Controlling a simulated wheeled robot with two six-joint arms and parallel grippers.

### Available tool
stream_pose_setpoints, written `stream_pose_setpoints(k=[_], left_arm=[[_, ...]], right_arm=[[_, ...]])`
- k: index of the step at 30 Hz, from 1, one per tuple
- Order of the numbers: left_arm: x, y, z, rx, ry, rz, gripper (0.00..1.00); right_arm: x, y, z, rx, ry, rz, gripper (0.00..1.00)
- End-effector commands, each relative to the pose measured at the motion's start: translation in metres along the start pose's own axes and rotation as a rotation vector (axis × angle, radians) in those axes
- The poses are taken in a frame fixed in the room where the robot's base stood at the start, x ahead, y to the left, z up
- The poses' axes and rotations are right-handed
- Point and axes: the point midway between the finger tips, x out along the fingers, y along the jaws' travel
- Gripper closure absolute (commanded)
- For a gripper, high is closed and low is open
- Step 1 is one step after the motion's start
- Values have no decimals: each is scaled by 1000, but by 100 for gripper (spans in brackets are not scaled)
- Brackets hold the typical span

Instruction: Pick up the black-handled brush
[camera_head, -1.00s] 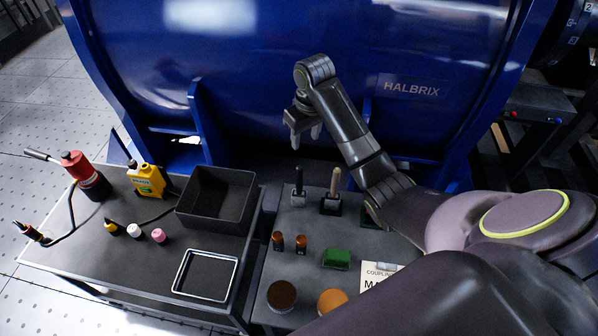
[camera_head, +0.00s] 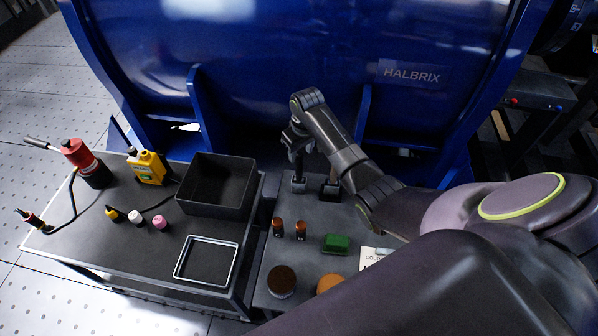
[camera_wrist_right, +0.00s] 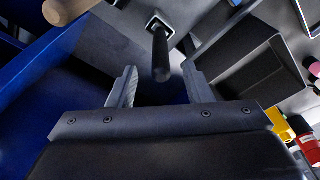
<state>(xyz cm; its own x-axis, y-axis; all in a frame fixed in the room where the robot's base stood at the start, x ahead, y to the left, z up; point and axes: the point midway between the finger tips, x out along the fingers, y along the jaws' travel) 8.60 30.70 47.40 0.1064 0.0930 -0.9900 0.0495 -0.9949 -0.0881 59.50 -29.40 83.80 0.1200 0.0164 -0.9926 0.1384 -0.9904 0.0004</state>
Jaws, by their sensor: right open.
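The black-handled brush (camera_wrist_right: 161,58) stands upright in a small dark holder (camera_head: 299,184) near the back of the right-hand table. In the head view its handle is largely hidden by my right gripper (camera_head: 297,150), which is above it and pointing down. In the right wrist view my right gripper (camera_wrist_right: 160,90) is open, and the black handle lies in the gap between the two fingers, apart from both. A wooden-handled brush (camera_wrist_right: 68,10) is beside it at the upper left of the wrist view; its holder (camera_head: 330,190) shows in the head view. My left gripper is not in view.
A black bin (camera_head: 215,210), a white-rimmed tray (camera_head: 177,262), a yellow bottle (camera_head: 147,168) and a red-black tool (camera_head: 86,160) are on the left table. Small brown bottles (camera_head: 278,227), a green block (camera_head: 337,243) and a round brown-topped jar (camera_head: 281,281) stand in front. The blue housing (camera_head: 290,60) rises behind.

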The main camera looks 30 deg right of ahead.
Motion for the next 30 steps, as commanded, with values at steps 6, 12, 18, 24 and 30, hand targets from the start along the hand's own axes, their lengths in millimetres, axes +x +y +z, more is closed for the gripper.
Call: stream_pose_setpoints(k=[6, 12, 18, 24, 30], left_arm=[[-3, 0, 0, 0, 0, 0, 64], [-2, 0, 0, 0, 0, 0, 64], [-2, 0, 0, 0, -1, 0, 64], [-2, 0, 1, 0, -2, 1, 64], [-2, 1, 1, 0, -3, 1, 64]], right_arm=[[25, -1, -3, 0, -4, -1, 54], [42, -1, -3, 0, -1, 0, 54], [43, -1, -3, -1, 0, 0, 54], [43, -1, -3, -1, 0, 0, 70], [43, -1, -3, -1, 0, 0, 96]])
